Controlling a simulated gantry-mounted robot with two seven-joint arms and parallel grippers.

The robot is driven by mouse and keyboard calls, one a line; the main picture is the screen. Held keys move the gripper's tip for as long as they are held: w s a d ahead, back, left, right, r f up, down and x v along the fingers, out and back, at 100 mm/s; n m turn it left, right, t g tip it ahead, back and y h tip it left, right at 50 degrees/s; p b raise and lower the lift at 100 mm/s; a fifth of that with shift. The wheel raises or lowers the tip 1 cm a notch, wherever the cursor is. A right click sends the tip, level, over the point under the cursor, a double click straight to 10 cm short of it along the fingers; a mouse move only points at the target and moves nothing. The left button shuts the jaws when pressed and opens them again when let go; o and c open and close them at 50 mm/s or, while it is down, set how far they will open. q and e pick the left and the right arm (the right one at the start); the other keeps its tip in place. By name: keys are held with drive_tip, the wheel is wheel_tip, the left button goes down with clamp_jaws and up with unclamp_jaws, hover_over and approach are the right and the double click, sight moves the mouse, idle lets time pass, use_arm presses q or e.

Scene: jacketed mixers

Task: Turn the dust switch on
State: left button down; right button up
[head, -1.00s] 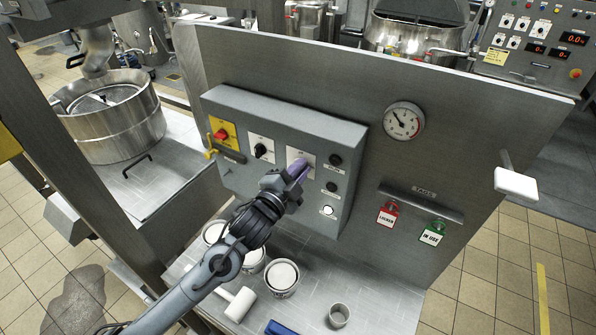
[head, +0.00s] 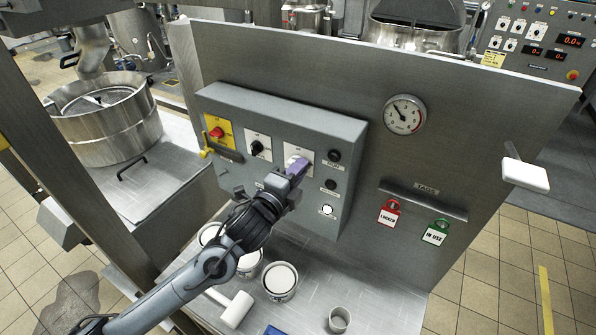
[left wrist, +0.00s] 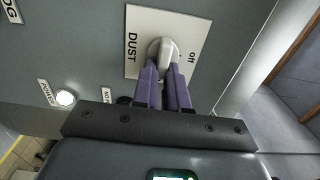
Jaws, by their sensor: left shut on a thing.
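The dust switch (left wrist: 163,48) is a pale grey rotary knob on a white plate marked DUST and Off in the left wrist view. The plate (head: 291,150) also shows on the grey control box in the head view, where my gripper hides most of the knob. My left gripper (left wrist: 163,62) has its two purple fingers shut on the knob, one on each side. It also shows in the head view (head: 297,168), reaching up to the box from below. The knob's exact pointing direction is hard to tell. My right gripper is not in view.
Left of the dust plate are a black knob (head: 257,147) and a red-and-yellow switch (head: 217,132). A lit white button (head: 327,209) sits at lower right of the box. A gauge (head: 405,115) and tags (head: 389,212) are further right. Cans (head: 280,280) stand below.

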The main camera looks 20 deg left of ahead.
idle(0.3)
use_arm(q)
drive_tip(key=c, duration=1.2)
unclamp_jaws()
drive_tip(key=shift+o, duration=0.2)
drive_tip(key=s+a+b, duration=0.2)
drive_tip(key=s+b, duration=0.1)
drive_tip(key=s, duration=0.7)
drive_tip(key=shift+s, duration=0.3)
